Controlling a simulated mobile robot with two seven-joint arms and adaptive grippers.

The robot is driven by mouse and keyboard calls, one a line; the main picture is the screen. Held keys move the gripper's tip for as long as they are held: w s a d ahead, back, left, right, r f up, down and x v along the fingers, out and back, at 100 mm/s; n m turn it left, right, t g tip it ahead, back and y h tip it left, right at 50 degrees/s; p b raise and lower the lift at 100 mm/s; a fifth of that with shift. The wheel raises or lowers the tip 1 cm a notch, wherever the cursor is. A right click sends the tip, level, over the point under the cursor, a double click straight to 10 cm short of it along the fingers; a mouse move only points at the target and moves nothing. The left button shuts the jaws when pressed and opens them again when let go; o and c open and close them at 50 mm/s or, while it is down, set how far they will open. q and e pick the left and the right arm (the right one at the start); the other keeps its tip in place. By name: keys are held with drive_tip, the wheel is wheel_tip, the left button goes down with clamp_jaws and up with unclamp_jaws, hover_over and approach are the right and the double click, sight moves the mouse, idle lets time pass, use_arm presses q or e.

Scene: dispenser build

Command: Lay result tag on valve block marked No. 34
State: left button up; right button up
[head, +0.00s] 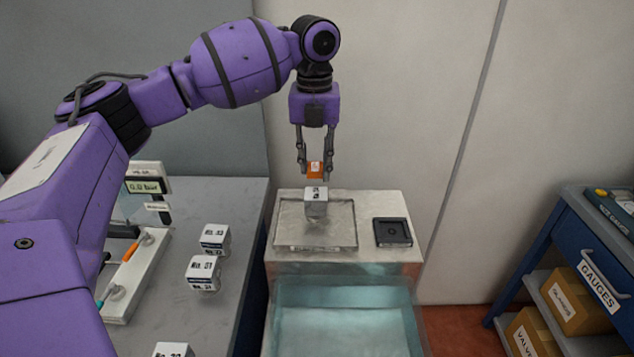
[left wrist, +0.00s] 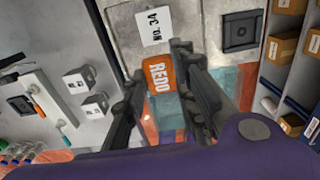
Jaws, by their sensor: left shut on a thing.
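My left gripper (head: 314,172) points down and is shut on an orange result tag (head: 316,168). The tag shows the word REDO in the left wrist view (left wrist: 159,76). The white valve block marked No. 34 (head: 316,203) stands in a shallow clear tray (head: 346,240) on the pale stand. In the head view the tag is just above the block, apparently with a small gap. In the left wrist view the block's No. 34 face (left wrist: 153,25) shows just beyond the tag. My right gripper is not in view.
A black square fixture (head: 393,232) sits right of the tray. Other white blocks, one marked No. 31 (head: 204,273), stand on the grey table (head: 238,215) at left, near a white rack (head: 137,275). A blue shelf unit (head: 548,250) with boxes stands at right.

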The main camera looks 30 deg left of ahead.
use_arm(q)
hover_over(316, 193)
drive_tip(key=f, duration=0.4)
drive_tip(key=shift+s+d+f, duration=0.1)
drive_tip(key=shift+s+f, duration=0.1)
drive_tip(key=shift+f, duration=0.15)
drive_tip(key=shift+w+f, duration=0.2)
drive_tip(key=shift+f, duration=1.6)
drive_tip(key=shift+f, duration=0.2)
drive_tip(key=o, duration=1.1)
drive_tip(key=shift+c, duration=0.2)
drive_tip(key=shift+r, duration=0.1)
wheel_tip(316, 193, up, 12)
drive_tip(key=shift+b, duration=0.35)
drive_tip(key=shift+r, duration=0.1)
